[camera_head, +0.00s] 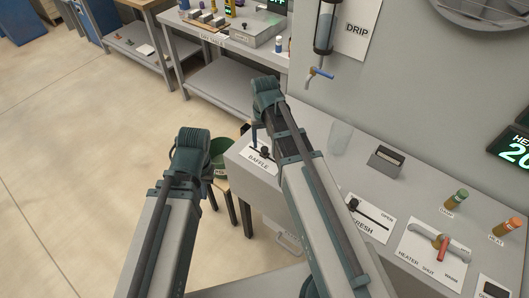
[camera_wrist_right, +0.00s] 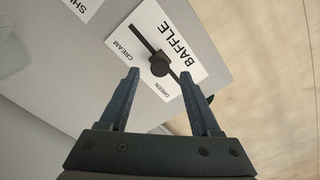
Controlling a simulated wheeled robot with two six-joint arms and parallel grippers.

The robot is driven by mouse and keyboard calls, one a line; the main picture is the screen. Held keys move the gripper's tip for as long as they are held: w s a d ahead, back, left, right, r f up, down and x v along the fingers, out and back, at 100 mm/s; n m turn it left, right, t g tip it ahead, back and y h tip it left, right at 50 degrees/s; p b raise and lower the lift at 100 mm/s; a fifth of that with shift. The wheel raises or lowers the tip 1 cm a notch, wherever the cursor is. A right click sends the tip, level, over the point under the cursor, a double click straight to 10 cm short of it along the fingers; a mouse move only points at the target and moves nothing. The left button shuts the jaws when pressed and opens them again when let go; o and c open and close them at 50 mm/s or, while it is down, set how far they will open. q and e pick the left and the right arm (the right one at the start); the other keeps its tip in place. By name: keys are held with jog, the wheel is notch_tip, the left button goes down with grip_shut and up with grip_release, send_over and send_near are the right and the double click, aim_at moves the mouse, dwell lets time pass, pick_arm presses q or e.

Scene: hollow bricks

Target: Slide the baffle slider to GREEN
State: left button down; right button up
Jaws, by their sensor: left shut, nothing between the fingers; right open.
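The baffle slider's black knob (camera_wrist_right: 160,65) sits on a slot in a white plate (camera_wrist_right: 187,57) marked BAFFLE, CREAM and GREEN. The knob is past the slot's middle, on the GREEN side. In the head view the plate (camera_head: 258,160) lies at the counter's left end, partly hidden by my right arm. My right gripper (camera_wrist_right: 160,76) is open, its fingertips on either side of the knob in the picture, with gaps showing; its height above the plate is unclear. My left gripper (camera_head: 192,145) is left of the counter, shut and empty, its fingers mostly hidden.
The FRESH slider (camera_head: 354,204), heater valve (camera_head: 440,243) and grey box (camera_head: 386,161) are to the right. A drip dispenser (camera_head: 325,30) hangs behind. The floor at left is clear.

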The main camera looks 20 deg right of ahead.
aim_at(264, 152)
jog(key=shift+f+b, duration=0.95)
jog(key=shift+f, duration=0.5)
pick_arm(q)
notch_tip(264, 152, down, 3)
jog(key=shift+r, duration=0.1)
pick_arm(e)
grip_shut()
